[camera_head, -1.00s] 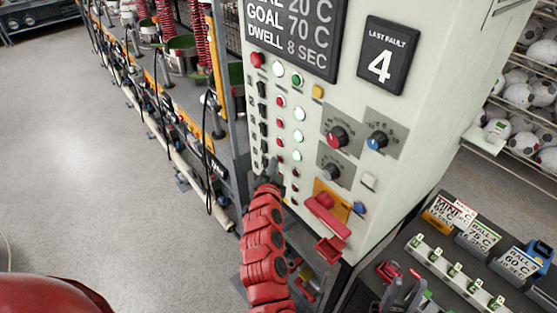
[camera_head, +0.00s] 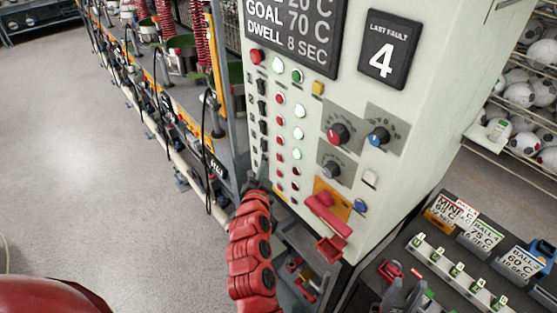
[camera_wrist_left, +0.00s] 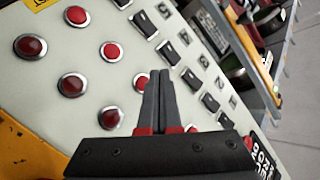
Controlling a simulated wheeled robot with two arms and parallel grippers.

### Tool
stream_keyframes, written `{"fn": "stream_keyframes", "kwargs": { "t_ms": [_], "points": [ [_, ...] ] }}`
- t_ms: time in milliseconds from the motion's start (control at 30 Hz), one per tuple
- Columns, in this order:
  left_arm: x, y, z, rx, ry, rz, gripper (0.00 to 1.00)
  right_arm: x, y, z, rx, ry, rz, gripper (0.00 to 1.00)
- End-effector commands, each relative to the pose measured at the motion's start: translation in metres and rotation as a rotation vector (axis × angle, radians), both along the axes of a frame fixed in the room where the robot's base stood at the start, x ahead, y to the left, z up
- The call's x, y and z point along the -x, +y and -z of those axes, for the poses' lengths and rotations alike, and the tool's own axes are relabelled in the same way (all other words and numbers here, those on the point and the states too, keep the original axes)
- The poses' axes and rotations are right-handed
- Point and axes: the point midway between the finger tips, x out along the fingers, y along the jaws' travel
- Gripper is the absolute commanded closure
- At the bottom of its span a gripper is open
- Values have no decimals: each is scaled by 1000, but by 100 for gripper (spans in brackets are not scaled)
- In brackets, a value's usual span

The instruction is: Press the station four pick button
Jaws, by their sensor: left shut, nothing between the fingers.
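The pale control cabinet (camera_head: 400,165) carries columns of small buttons, with red buttons (camera_head: 281,128) beside a column of black rocker switches (camera_head: 263,127). My left gripper (camera_head: 252,180) is at the cabinet's lower left edge, shut and empty. In the left wrist view its closed fingertips (camera_wrist_left: 158,75) lie between red buttons (camera_wrist_left: 111,52) and black rockers (camera_wrist_left: 191,80); contact cannot be judged. My right gripper (camera_head: 403,292) is low at right, its dark fingers apart.
A red lever (camera_head: 328,215) on an orange plate juts out right of the lower buttons. Dials (camera_head: 338,134) sit above it. A dark bench (camera_head: 465,290) with cards stands at right. A machine rack (camera_head: 195,130) stands at left, with clear floor (camera_head: 80,170) beside it.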

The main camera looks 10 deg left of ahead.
Motion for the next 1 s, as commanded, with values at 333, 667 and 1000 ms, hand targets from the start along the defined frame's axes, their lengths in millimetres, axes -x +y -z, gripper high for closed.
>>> {"fn": "stream_keyframes", "kwargs": {
  "t_ms": [333,667,1000],
  "points": [
    [24,18,0,0,-2,0,100,0,0,15,0,0,0,64],
    [24,18,-1,0,-1,2,100,0,0,14,0,0,0,64],
    [24,18,-1,0,-2,1,100,0,0,14,0,0,0,64]
  ]
}}
